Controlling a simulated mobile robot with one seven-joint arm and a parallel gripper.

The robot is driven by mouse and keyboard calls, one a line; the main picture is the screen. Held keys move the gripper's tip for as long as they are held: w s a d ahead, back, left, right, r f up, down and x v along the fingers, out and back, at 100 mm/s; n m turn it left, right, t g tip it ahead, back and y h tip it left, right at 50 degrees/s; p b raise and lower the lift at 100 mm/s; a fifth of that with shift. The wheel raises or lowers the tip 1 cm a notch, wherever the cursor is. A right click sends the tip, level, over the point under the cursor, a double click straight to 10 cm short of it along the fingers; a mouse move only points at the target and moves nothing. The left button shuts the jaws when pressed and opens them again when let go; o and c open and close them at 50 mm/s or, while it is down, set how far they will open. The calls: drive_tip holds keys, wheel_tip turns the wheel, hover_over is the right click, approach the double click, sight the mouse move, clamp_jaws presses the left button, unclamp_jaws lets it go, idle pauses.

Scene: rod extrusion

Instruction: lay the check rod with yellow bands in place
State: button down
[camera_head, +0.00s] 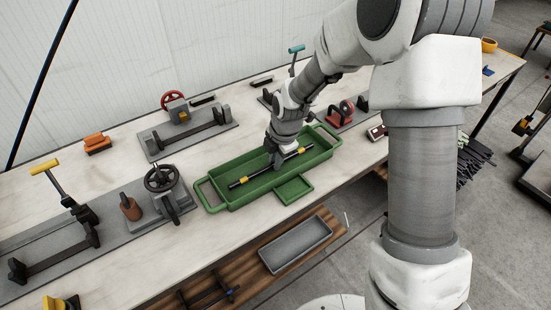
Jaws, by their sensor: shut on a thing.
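The check rod (256,175) is dark with yellow bands near each end. It lies slanted at the green tray (227,207), its left end low and its right end higher in the picture. My gripper (275,166) points down over the tray and is shut on the rod near its middle. The fingertips are small here and partly hidden by the wrist. I cannot tell whether the rod touches the tray floor or hangs just above it.
A fixture with a black handwheel (161,178) stands left of the tray. A fixture with a red wheel (172,99) stands behind it. A yellow-handled lever fixture (45,168) is at the far left. A grey bin (296,245) sits on the lower shelf.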

idle(0.4)
drive_tip(key=c, duration=0.8)
unclamp_jaws()
drive_tip(key=shift+o, duration=0.2)
drive_tip(key=shift+r, duration=0.1)
drive_tip(key=p+v, duration=0.1)
drive_tip(key=v, duration=1.6)
drive_tip(key=shift+r, duration=0.15)
drive_tip(key=shift+d, duration=0.1)
